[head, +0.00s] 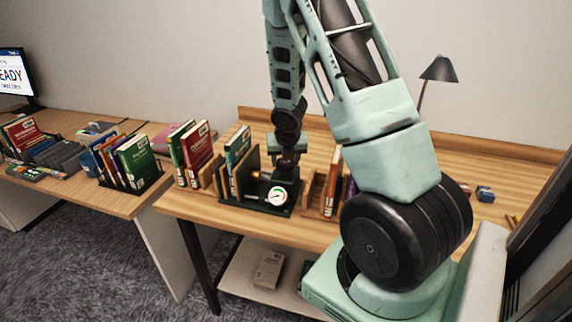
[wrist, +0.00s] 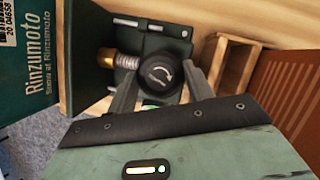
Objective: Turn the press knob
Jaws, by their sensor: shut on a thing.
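The press knob (wrist: 160,75) is a round black knob with a white curved arrow on its face. It sits on the dark green press (wrist: 168,44), beside a brass-coloured screw with a spring. In the wrist view my gripper (wrist: 160,85) has a finger on each side of the knob and is shut on it. In the head view my gripper (head: 288,160) reaches down onto the press (head: 258,205), and the knob is hidden there. A round white gauge (head: 277,196) with a coloured scale is on the front of the press. A green book (head: 238,147) stands upright in the press.
Books in wooden holders stand left of the press (head: 195,150) and close on its right (head: 328,185). A black lamp (head: 438,70) stands at the back right. More books (head: 135,160) and a monitor (head: 15,72) are on the left table.

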